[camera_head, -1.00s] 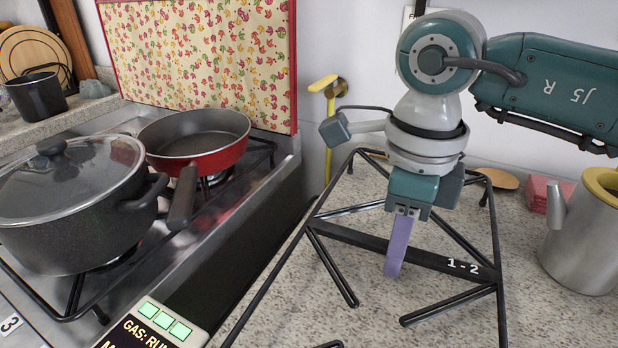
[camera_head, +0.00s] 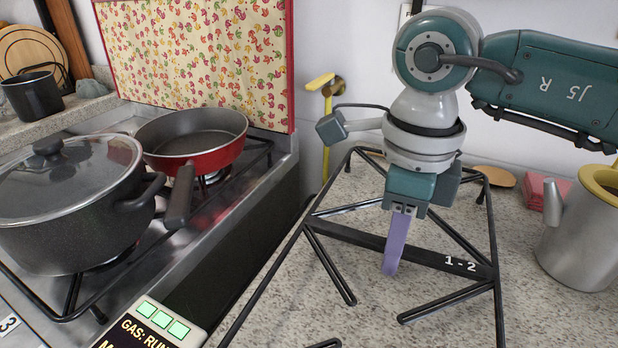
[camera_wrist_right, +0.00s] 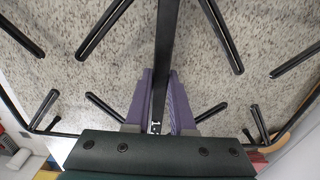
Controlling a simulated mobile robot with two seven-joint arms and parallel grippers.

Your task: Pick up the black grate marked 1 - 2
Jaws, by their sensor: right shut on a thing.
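The black grate marked 1 - 2 (camera_head: 345,232) is a wire frame with a flat crossbar and inward prongs, over the speckled counter at the right of the head view. My right gripper (camera_head: 391,273) comes down on the crossbar, its purple fingers closed on it left of the white 1 - 2 marking. In the right wrist view the crossbar (camera_wrist_right: 166,50) runs between the two purple fingers (camera_wrist_right: 160,105), which are shut on it. I cannot tell whether the grate touches the counter. My left gripper is not in view.
A lidded dark pot (camera_head: 70,215) and a red pan (camera_head: 195,140) stand on the stove at left. A metal pitcher (camera_head: 582,240) stands right of the grate, close to it.

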